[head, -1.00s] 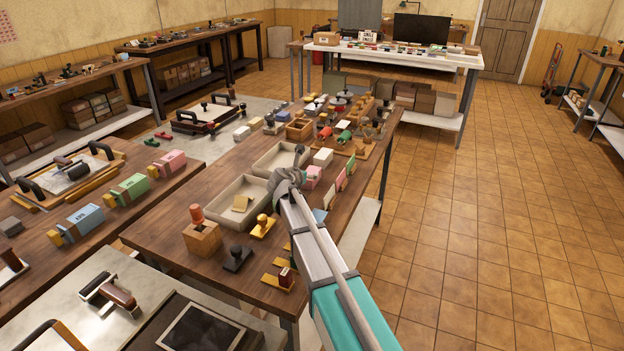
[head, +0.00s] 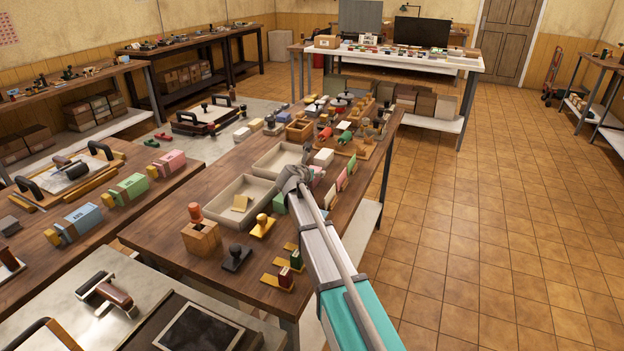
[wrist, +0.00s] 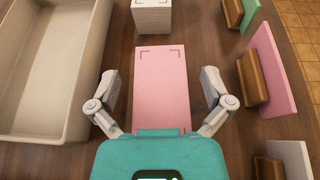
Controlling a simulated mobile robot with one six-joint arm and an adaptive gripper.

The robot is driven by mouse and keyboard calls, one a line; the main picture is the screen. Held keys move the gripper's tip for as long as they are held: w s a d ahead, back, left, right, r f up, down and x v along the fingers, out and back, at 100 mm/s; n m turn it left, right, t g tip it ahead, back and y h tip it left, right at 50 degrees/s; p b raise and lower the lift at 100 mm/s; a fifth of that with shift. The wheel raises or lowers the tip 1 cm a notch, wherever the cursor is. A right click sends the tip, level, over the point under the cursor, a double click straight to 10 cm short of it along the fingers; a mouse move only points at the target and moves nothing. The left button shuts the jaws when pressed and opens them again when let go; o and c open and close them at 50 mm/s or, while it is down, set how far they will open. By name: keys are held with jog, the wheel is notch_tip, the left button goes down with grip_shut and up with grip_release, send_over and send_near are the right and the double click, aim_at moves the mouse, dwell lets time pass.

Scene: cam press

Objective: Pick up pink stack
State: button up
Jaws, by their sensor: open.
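The pink stack (wrist: 161,88) is a pale pink block with dark corner marks on its far end. It stands on the brown wooden table, below my gripper. My gripper (wrist: 161,76) is open, with one finger to the left and one to the right of the stack. Gaps show between the fingers and the stack, and nothing is held. The stack's near end is hidden by my gripper body. In the head view my gripper (head: 300,172) is over the middle of the table and hides most of the pink stack.
A beige tray (wrist: 93,55) lies to the left. A white stack (wrist: 152,16) stands beyond the pink one. To the right are upright pink (wrist: 276,65), green and white cards on wooden blocks. Stamps (head: 236,258) crowd the table's near end.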

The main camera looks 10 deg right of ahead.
jog(key=c, duration=1.2)
jog(key=shift+r, duration=0.1)
jog(key=shift+c, duration=0.2)
notch_tip(320, 180, up, 3)
jog(key=p, duration=0.3)
jog(key=s+d+r+p, duration=0.3)
jog(key=s+r+p, duration=0.6)
jog(key=s, duration=0.4)
jog(key=shift+s+d+r+p, duration=0.15)
jog(key=shift+s+r+p, duration=0.25)
jog(key=shift+p, duration=0.1)
jog(key=shift+w, duration=0.1)
